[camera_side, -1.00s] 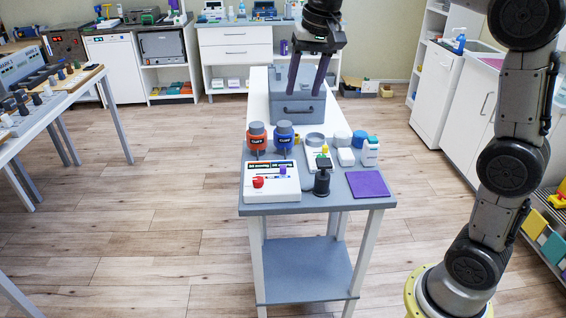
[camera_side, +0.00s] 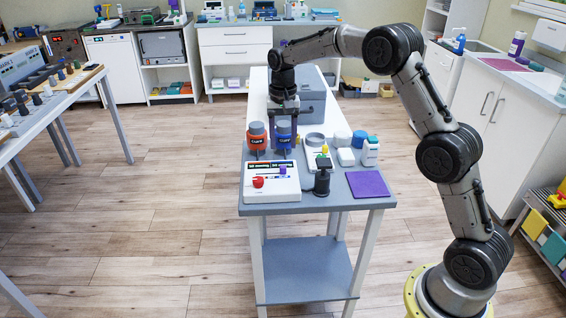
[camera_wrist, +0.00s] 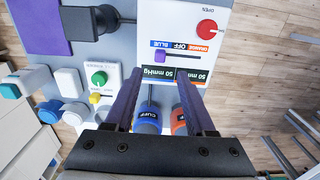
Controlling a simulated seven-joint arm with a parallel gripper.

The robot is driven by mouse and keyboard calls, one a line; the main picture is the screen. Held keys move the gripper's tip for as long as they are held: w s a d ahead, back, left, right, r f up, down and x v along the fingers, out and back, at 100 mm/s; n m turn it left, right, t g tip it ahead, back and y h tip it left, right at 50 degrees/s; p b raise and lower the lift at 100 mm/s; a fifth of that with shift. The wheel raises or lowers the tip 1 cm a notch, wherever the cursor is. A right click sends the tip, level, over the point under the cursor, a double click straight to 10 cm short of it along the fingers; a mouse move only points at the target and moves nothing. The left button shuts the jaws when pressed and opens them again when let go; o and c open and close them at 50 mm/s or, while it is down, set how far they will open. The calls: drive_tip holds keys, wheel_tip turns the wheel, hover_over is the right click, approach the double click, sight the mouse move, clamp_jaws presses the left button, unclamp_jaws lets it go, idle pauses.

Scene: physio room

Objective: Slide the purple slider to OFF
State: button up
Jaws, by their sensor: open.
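The white control box (camera_side: 272,193) stands on the grey cart top. Its purple slider (camera_side: 282,170) is right of the red knob (camera_side: 258,182). In the wrist view the purple slider (camera_wrist: 160,57) sits by the BLUE label, in a slot labelled ORANGE, OFF and BLUE. The red knob (camera_wrist: 207,29) is beyond it. My gripper (camera_wrist: 160,75) is open and empty, its two purple fingers apart, with the tips appearing short of the slider. In the side view my gripper (camera_side: 283,138) hangs at the blue cuff bottle, behind the box. Its height above the box is hard to tell.
The orange (camera_side: 256,138) and blue (camera_side: 284,136) cuff bottles stand right behind the box. A black post (camera_side: 322,178) stands at its right, with a white device (camera_side: 313,160) behind. A purple mat (camera_side: 367,184) lies at the cart's right front. A grey case (camera_side: 311,105) is farther back.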

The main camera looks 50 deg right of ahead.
sight(283, 167)
wheel_tip(283, 167, down, 8)
drive_tip(key=shift+r, duration=0.1)
idle(0.4)
clamp_jaws()
idle(1.2)
